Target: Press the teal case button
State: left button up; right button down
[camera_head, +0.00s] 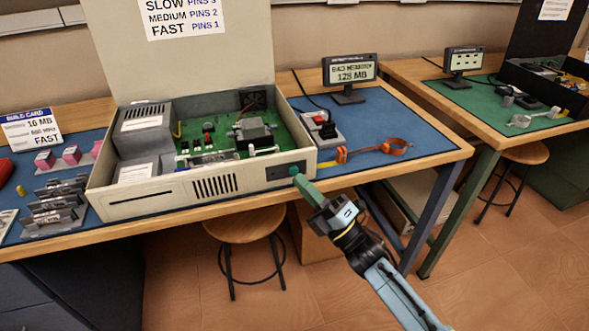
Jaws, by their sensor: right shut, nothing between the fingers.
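The open beige computer case (135,205) stands on the blue mat of the near bench, its lid raised. The teal case button (294,170) is on the dark panel at the right end of the case's front. My right gripper (303,183) comes up from the lower right, shut and empty. Its green fingertips are right at the button and partly cover it. I cannot tell whether they touch it or whether the button is pressed in. My left gripper is not in view.
A small monitor (349,72) reading 128 MB stands behind the case's right side. A build card (32,129) and small parts are at the left. A stool (245,225) is under the bench.

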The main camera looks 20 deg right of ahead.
jog(key=shift+s, duration=0.1)
jog(key=s+p, duration=0.2)
jog(key=s, duration=0.2)
jog(key=shift+s, duration=0.4)
dwell(0.8)
